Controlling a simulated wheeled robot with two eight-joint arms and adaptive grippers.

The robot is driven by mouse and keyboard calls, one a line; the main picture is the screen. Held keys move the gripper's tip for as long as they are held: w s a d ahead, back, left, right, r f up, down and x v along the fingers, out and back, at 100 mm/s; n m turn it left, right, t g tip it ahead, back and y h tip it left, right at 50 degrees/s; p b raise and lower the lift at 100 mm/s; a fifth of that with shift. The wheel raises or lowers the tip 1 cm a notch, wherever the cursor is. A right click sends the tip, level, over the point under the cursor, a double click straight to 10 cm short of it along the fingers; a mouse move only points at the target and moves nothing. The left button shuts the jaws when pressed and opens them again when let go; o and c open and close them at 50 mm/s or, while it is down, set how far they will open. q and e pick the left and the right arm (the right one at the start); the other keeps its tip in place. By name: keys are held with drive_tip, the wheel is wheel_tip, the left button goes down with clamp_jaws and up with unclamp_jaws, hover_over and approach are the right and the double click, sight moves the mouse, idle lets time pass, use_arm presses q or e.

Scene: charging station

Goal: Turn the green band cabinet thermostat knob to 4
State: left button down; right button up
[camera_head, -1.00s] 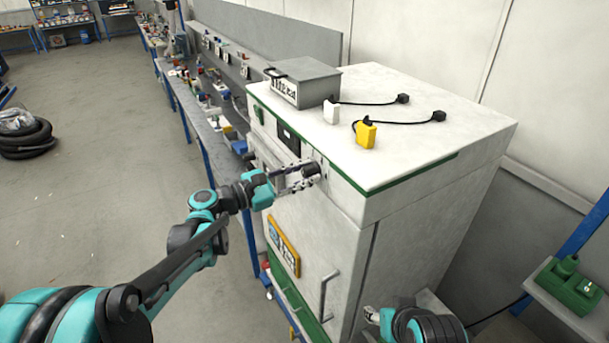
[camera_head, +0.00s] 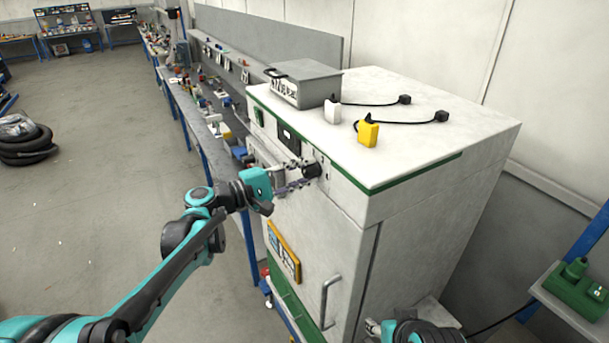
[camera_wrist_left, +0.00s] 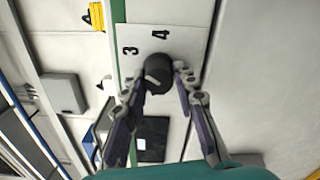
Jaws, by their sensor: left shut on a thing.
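The dark round thermostat knob (camera_head: 312,171) is on the upper front of the white cabinet with the green band (camera_head: 415,173). In the left wrist view the knob (camera_wrist_left: 158,73) sits on a light plate, with the printed numbers 3 (camera_wrist_left: 130,50) and 4 (camera_wrist_left: 160,34) beside it. A pale mark shows on its face; its exact pointing is hard to read. My left gripper (camera_head: 304,173) is at the knob, its two fingers on either side, shut on it.
A grey box (camera_head: 305,83), a white plug (camera_head: 332,111) and a yellow plug (camera_head: 368,132) with cables lie on the cabinet top. A door handle (camera_head: 328,300) sticks out below. A cluttered workbench stands behind; the floor at left is open.

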use_arm(q)
drive_tip(key=m+b, duration=0.1)
drive_tip(key=m, duration=1.1)
drive_tip(key=shift+s+r+b, duration=0.1)
drive_tip(key=shift+b, duration=0.25)
drive_tip(key=c, duration=1.2)
unclamp_jaws()
drive_tip(key=shift+a, duration=0.1)
drive_tip(key=shift+s+a, duration=0.2)
drive_tip(key=shift+a, duration=0.1)
drive_tip(key=v, duration=1.1)
